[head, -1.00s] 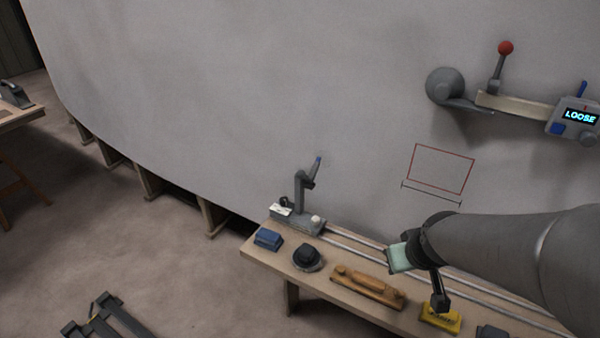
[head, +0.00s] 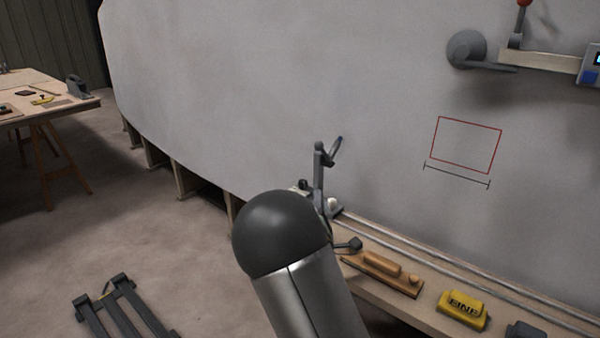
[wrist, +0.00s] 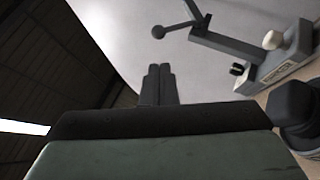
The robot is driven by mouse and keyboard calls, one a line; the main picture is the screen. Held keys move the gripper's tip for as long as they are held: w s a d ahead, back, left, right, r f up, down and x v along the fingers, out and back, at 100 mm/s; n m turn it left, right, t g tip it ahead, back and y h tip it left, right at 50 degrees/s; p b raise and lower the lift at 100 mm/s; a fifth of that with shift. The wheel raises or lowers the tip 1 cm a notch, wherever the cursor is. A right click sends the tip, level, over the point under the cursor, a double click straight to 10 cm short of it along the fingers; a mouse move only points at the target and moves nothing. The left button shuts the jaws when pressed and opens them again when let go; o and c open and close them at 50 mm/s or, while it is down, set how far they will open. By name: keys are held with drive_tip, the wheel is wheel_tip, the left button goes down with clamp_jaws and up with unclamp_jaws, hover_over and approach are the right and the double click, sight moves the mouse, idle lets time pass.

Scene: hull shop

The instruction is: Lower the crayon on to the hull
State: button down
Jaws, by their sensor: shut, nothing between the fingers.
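The post stands on a carriage at the bench's far left end. In the wrist view the carriage (wrist: 285,65) is at right, with an arm reaching up left and a dark ball (wrist: 158,31) on a rod. My gripper (wrist: 159,72) is shut and empty, left of the carriage in that view. My arm hides it in the head view.
A red rectangle (head: 466,145) with a black line under it is marked on the hull. Twin rails (head: 450,265) run along the bench. A wooden float (head: 382,273) and a yellow block (head: 463,309) lie there. A lever fixture (head: 510,60) sits at upper right.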

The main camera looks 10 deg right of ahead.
sight(318, 149)
drive_tip(key=shift+r, duration=0.1)
drive_tip(key=b+x, duration=0.1)
drive_tip(key=x, duration=1.3)
drive_tip(key=shift+a+r+b, duration=0.1)
drive_tip(key=shift+a+b, duration=0.05)
drive_tip(key=shift+b, duration=0.15)
